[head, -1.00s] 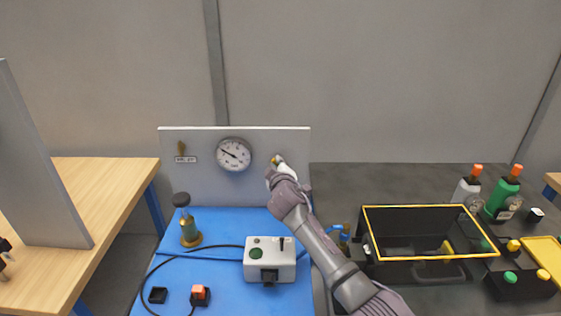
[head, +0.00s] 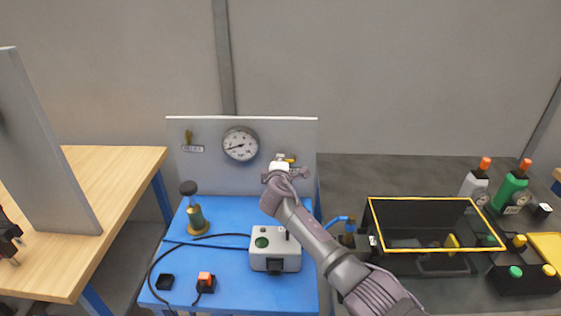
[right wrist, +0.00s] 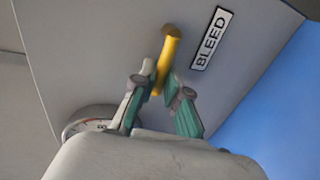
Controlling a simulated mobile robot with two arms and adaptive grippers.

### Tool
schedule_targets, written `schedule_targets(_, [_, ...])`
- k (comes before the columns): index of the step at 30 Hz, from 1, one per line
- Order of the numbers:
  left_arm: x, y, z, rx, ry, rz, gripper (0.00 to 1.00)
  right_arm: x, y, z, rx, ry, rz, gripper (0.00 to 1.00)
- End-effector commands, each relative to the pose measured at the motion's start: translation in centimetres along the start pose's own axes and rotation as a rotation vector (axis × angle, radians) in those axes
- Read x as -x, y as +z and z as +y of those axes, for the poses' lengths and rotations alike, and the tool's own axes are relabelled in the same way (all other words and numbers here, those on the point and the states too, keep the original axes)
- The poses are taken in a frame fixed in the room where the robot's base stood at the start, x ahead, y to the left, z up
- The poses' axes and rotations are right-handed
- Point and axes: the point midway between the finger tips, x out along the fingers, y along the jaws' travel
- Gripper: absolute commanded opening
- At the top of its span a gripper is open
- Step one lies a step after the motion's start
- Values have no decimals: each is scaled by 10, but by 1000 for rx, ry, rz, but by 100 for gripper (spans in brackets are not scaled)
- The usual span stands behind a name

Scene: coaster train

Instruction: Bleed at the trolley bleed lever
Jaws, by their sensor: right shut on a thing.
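The yellow bleed lever (head: 290,160) is on the upright grey panel (head: 200,175), right of the round gauge (head: 240,144). In the right wrist view the lever (right wrist: 168,58) lies beside the white BLEED label (right wrist: 209,38). My right gripper (head: 279,168) is at the lever. In the wrist view its green-padded fingers (right wrist: 160,95) are around the lever's lower end, shut on it. The gauge needle points left and slightly down. A dark part at the left edge appears to be my left gripper (head: 12,240); its jaws are unclear.
A black yellow-rimmed crate (head: 435,250) stands right. A wooden table (head: 110,180) stands left.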

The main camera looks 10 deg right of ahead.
Motion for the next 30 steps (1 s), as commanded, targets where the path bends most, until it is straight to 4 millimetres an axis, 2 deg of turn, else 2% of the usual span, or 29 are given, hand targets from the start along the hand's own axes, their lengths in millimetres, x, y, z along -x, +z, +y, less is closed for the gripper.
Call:
schedule_targets(17, [0,0,0,0,0,-1,0,0,0,-3,30,-3,-6,0])
schedule_targets(18, [0,0,0,0,0,-1,0,0,0,-3,30,-3,-6,20])
schedule_targets(21, [0,1,0,0,0,-1,0,0,0,-3,29,-3,-6,36])
schedule_targets(30, [0,2,-1,0,-1,-3,0,0,0,-2,27,-1,-5,38])
